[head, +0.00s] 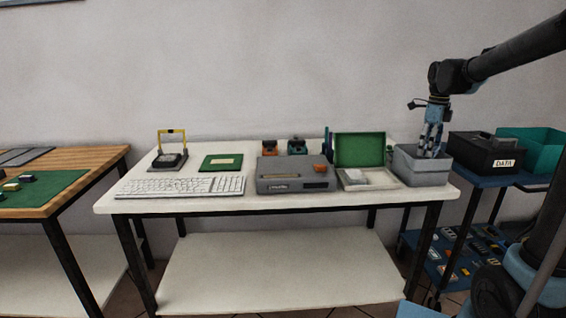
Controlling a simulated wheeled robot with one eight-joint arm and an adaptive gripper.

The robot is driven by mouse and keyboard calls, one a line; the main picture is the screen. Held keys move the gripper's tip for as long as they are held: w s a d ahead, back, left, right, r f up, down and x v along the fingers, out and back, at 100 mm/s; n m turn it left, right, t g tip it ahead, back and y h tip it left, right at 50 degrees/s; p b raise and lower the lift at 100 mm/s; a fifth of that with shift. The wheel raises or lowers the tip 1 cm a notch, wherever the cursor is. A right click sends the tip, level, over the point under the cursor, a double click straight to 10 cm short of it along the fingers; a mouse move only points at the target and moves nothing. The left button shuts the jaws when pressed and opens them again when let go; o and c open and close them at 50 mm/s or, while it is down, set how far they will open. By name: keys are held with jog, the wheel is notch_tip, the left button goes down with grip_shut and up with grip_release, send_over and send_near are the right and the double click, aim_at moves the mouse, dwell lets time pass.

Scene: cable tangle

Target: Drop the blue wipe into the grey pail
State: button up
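The grey pail (425,177) is a squarish, open-topped container at the right end of the white table. My gripper (430,151) points down over the pail from above, with its fingertips at or just inside the opening. The light blue and grey fingers look close together, but I cannot tell whether they are open or shut. I cannot make out the blue wipe; it may be hidden inside the pail or blend with the bluish fingers.
On the white table (150,204) are a keyboard (180,186), a grey device (292,176) and an open box with a green lid (360,149). A black DATA bin (484,152) and teal bin (532,149) stand right of the pail.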

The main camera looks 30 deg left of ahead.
jog(key=shift+o, duration=1)
notch_tip(320, 180, up, 12)
jog(key=shift+w, duration=0.1)
jog(key=s+d+f+n+t, duration=0.1)
jog(key=s+d+f+n, duration=0.7)
jog(key=s, duration=0.4)
jog(key=s+d+f+n+t, duration=0.1)
jog(key=s+d+f+n, duration=0.6)
jog(key=s+d+f, duration=0.35)
jog(key=s+d+f+n, duration=0.3)
jog(key=s+f+n, duration=0.2)
jog(key=s+f, duration=0.4)
jog(key=shift+s+f+n, duration=0.2)
jog(key=shift+f+n, duration=0.2)
